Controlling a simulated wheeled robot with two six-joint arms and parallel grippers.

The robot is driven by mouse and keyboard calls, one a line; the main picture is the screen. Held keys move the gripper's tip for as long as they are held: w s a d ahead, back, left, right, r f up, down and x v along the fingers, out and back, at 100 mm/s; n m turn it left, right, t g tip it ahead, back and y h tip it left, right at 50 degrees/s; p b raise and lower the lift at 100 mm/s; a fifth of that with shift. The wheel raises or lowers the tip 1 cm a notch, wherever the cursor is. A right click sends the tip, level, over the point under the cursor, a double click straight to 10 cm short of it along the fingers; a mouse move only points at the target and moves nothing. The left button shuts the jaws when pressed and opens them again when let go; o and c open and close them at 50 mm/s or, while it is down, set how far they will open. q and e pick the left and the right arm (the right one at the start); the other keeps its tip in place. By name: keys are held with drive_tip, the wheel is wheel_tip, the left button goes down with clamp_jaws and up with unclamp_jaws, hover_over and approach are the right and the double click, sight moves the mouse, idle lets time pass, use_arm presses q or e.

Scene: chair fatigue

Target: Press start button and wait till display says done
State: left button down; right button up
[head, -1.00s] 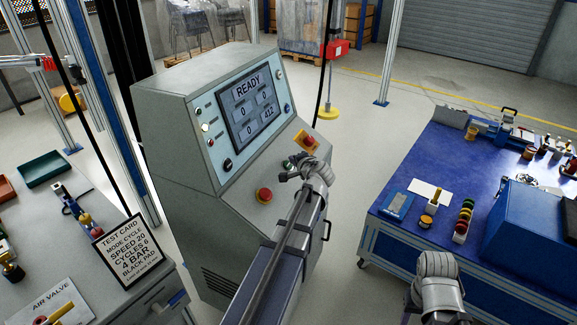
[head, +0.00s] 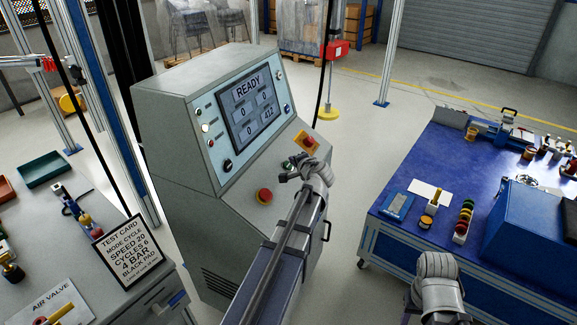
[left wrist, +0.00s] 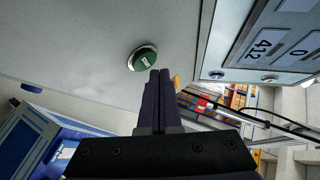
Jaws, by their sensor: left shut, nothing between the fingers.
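The grey test cabinet (head: 170,150) has a sloped front with a display (head: 250,105) reading READY, above fields showing 0 and 412. A round green button (left wrist: 143,58) with a small light label shows in the left wrist view. My left gripper (left wrist: 158,74) is shut and empty, its tips just beside and below the button in that picture; I cannot tell how large the gap is. In the head view my left gripper (head: 286,179) is at the sloped panel and partly covers the green button. My right arm shows at the bottom right; its jaws cannot be made out.
A red mushroom button (head: 264,195) and a red-and-yellow switch (head: 306,141) sit on the same sloped panel. A test card (head: 127,245) stands on the left bench. A blue workbench (head: 400,165) with parts stands at the right. Open floor lies between cabinet and workbench.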

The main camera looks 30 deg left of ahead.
use_arm(q)
drive_tip(key=shift+a+f, duration=0.1)
drive_tip(key=shift+f, duration=0.05)
idle(0.5)
drive_tip(key=shift+a+f+b, duration=0.15)
drive_tip(key=shift+f+b, duration=0.05)
drive_tip(key=shift+b, duration=0.15)
drive_tip(key=shift+a+f+b, duration=0.2)
drive_tip(key=shift+f+b, duration=0.1)
drive_tip(key=shift+b, duration=0.05)
idle(0.6)
drive_tip(key=shift+r, duration=0.1)
drive_tip(key=shift+d+r+p, duration=0.45)
drive_tip(key=shift+r+p, duration=0.15)
drive_tip(key=shift+p, duration=0.1)
drive_tip(key=d+r+p, duration=0.1)
drive_tip(key=r+p, duration=0.1)
drive_tip(key=d+r+p, duration=0.1)
drive_tip(key=r+p, duration=0.1)
drive_tip(key=shift+w+d+r, duration=0.1)
drive_tip(key=shift+w+d, duration=0.05)
drive_tip(key=shift+d, duration=0.2)
idle(0.4)
